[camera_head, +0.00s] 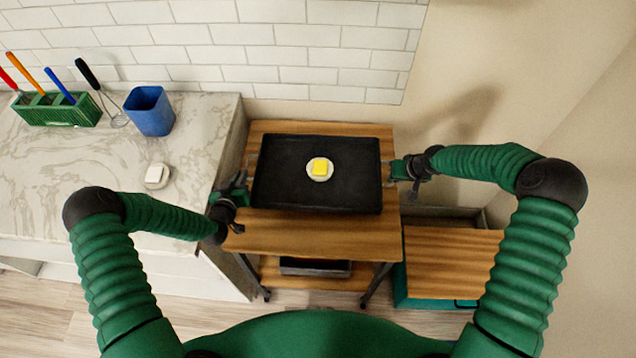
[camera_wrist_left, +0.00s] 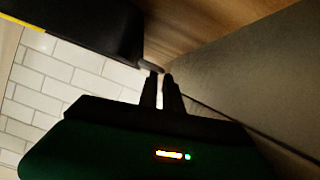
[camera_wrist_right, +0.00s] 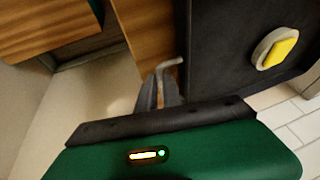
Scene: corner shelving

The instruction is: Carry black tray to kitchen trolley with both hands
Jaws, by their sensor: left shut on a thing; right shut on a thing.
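The black tray (camera_head: 280,190) is over the wooden top of the kitchen trolley (camera_head: 310,235); I cannot tell whether it rests on it or hangs just above. A small white dish (camera_head: 311,174) with a yellow block (camera_head: 320,167) sits on the tray near its middle. My left gripper (camera_head: 240,190) is shut at the tray's left side; in the left wrist view its fingers (camera_wrist_left: 162,78) close on a thin handle. My right gripper (camera_head: 393,170) is shut at the tray's right side; in the right wrist view its fingers (camera_wrist_right: 160,90) close on a bent metal handle (camera_wrist_right: 170,64).
A marble counter (camera_head: 50,170) on the left holds a green rack (camera_head: 55,110) of utensils, a blue cup (camera_head: 150,112) and a small white dish (camera_head: 157,177). A lower wooden surface (camera_head: 450,260) stands right of the trolley. Walls close off the back and right.

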